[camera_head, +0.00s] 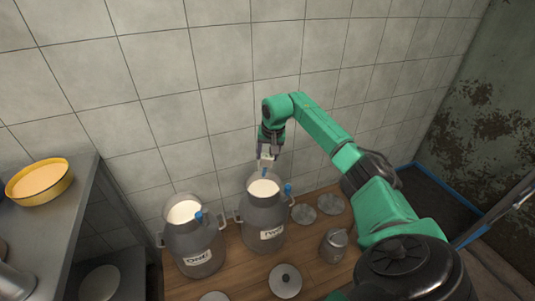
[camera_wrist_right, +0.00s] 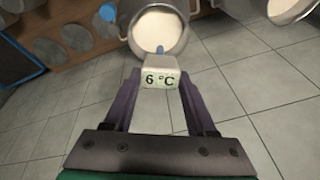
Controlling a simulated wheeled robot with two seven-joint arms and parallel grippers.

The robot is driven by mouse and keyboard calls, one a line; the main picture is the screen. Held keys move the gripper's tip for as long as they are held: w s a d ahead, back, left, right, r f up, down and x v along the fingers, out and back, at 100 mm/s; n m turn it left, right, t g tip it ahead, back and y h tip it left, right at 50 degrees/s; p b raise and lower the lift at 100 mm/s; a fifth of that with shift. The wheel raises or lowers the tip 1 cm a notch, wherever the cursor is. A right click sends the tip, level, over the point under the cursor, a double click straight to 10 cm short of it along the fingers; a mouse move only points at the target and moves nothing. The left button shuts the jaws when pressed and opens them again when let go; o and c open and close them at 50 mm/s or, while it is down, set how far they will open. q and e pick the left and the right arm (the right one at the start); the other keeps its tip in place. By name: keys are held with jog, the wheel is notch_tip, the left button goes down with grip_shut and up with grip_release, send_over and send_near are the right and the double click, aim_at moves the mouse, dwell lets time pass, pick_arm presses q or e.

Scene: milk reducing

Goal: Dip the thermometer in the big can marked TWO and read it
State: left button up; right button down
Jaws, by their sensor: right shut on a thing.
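The big can marked TWO (camera_head: 262,217) stands upright and open on the wooden surface, with white milk (camera_head: 264,187) inside. The can marked ONE (camera_head: 193,244), also open and holding milk, stands left of it. My right gripper (camera_head: 267,151) is shut on the thermometer (camera_head: 266,158) above can TWO's mouth. In the right wrist view, the thermometer's display (camera_wrist_right: 160,78) reads 6 °C between my fingers (camera_wrist_right: 160,95). Its blue stem (camera_head: 264,172) points down at the mouth; I cannot tell whether the tip touches the milk. My left gripper is not in view.
Two grey discs (camera_head: 303,213) lie right of can TWO. A small lidded can (camera_head: 333,245) and a round lid (camera_head: 285,280) are in front. A yellow-rimmed bowl (camera_head: 40,182) sits on the left counter. The tiled wall (camera_head: 200,60) is close behind.

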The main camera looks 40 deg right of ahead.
notch_tip(320, 180, down, 11)
jog(key=b, duration=0.6)
jog(key=shift+b, duration=0.35)
jog(key=shift+r, duration=0.15)
dwell(1.3)
notch_tip(320, 180, up, 10)
jog(key=p, duration=0.8)
jog(key=shift+r, duration=0.1)
